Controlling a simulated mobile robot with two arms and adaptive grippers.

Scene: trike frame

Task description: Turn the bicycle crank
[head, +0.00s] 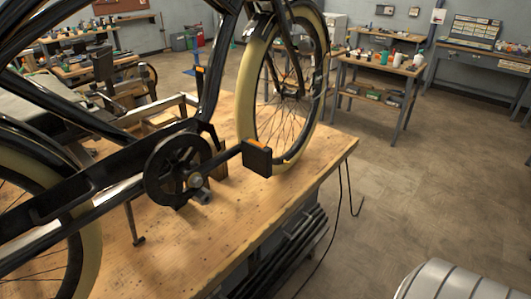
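The bicycle crank's dark arm (222,168) runs from the hub, right and slightly up, to a black block pedal (257,159) with an orange strip. The round dark chainring (156,180) sits at the hub, behind the crank arm. The black bicycle frame (211,95) stands upright over a wooden workbench (170,255). Neither of my grippers is in view, and nothing is seen touching the crank or pedal.
The pale-tyred wheel (248,95) stands close behind the pedal; another wheel (92,255) is at the lower left. A metal stand (139,238) rests on the bench under the frame. Open floor (400,190) lies right of the bench. Side tables (382,68) stand farther back.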

